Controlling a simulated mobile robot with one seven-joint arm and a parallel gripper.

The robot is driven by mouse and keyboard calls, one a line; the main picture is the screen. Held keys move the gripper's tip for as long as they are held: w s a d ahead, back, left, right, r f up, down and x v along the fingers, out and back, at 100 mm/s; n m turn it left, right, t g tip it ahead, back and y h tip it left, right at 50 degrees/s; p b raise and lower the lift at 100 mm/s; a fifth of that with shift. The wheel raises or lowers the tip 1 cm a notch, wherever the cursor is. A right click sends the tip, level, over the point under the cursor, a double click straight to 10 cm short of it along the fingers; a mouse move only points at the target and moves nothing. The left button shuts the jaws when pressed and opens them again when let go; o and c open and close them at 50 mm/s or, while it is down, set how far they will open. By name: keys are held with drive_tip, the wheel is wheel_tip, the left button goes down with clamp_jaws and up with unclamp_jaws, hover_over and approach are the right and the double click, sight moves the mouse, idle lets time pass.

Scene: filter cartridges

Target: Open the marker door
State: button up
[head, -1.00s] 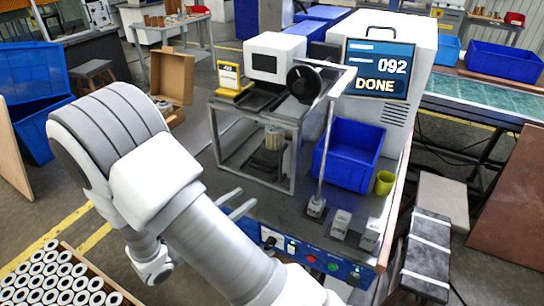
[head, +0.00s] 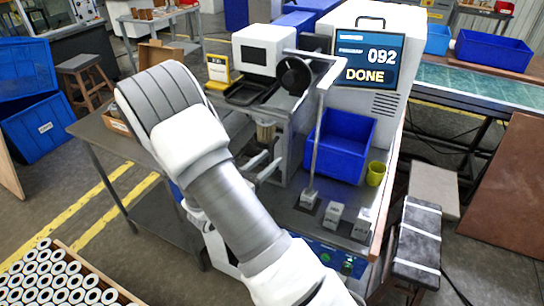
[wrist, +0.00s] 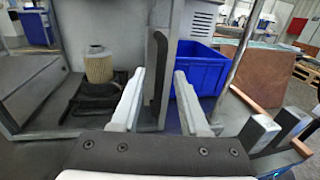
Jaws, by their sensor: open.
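The marker (head: 270,100) is a grey frame with a white head and a dark round knob on the bench. Its front is partly hidden by my arm in the head view. In the wrist view, a grey upright edge with a dark strip (wrist: 157,72) stands ahead between my fingers; I cannot tell if it is the door's edge or handle. A tan filter cartridge (wrist: 98,66) stands inside on a black fixture, left of that edge. My gripper (head: 262,168) is open and empty at the marker's front. It also shows in the wrist view (wrist: 158,105), fingers spread.
A blue bin (head: 338,148), a lamp-like post (head: 318,140) and small grey blocks (head: 333,215) stand right of the marker. A yellow cup (head: 376,173) is beside the bin. A screen (head: 368,62) reads "092 DONE". A tray of white rings (head: 60,278) is lower left.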

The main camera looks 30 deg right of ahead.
drive_tip(key=shift+x, duration=1)
clamp_jaws()
idle(0.8)
